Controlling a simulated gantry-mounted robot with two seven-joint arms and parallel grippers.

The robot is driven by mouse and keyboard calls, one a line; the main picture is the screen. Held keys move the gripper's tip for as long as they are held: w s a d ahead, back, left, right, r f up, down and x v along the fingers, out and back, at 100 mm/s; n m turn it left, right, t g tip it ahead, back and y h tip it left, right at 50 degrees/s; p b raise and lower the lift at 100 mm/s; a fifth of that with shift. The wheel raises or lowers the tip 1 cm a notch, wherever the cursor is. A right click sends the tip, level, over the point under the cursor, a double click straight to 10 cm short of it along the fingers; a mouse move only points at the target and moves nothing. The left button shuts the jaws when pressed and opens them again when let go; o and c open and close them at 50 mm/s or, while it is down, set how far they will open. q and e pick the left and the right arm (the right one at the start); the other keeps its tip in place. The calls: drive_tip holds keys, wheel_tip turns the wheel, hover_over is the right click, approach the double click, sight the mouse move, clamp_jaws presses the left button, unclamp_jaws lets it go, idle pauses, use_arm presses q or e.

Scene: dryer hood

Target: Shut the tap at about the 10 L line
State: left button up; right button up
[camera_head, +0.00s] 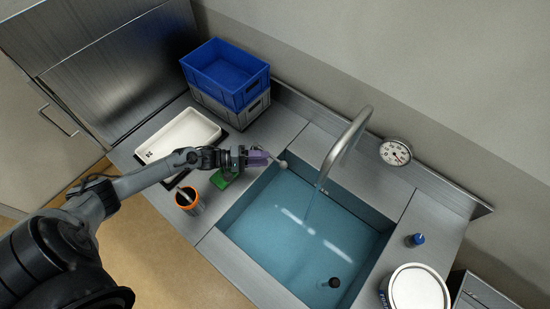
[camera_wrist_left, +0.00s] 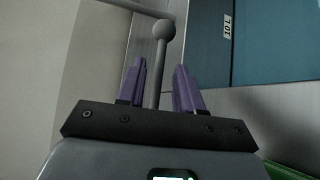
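The curved steel tap (camera_head: 350,142) stands behind the sink (camera_head: 240,206), and a stream of water (camera_head: 311,205) runs from it. Blue-green water (camera_head: 290,235) covers the sink's bottom. A grey lever with a ball knob (camera_wrist_left: 165,30) shows in the wrist view; the knob is also in the head view (camera_head: 283,164). My left gripper (camera_wrist_left: 159,88), with purple fingers, is at the sink's back left corner (camera_head: 262,157). Its fingers stand apart on either side of the lever, with gaps. A 10 L label (camera_wrist_left: 227,24) is on the sink wall; the water's exact level against it is unclear. My right gripper is out of view.
A blue crate (camera_head: 224,72) on a grey crate, a white tray (camera_head: 182,135), an orange-rimmed cup (camera_head: 188,202) and a green item (camera_head: 222,179) are near my left arm. A dial (camera_head: 395,152), blue-capped item (camera_head: 415,239) and white-lidded tub (camera_head: 418,290) lie right.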

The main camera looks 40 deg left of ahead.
sight(275, 158)
use_arm(q)
drive_tip(key=shift+x, duration=2.55)
clamp_jaws()
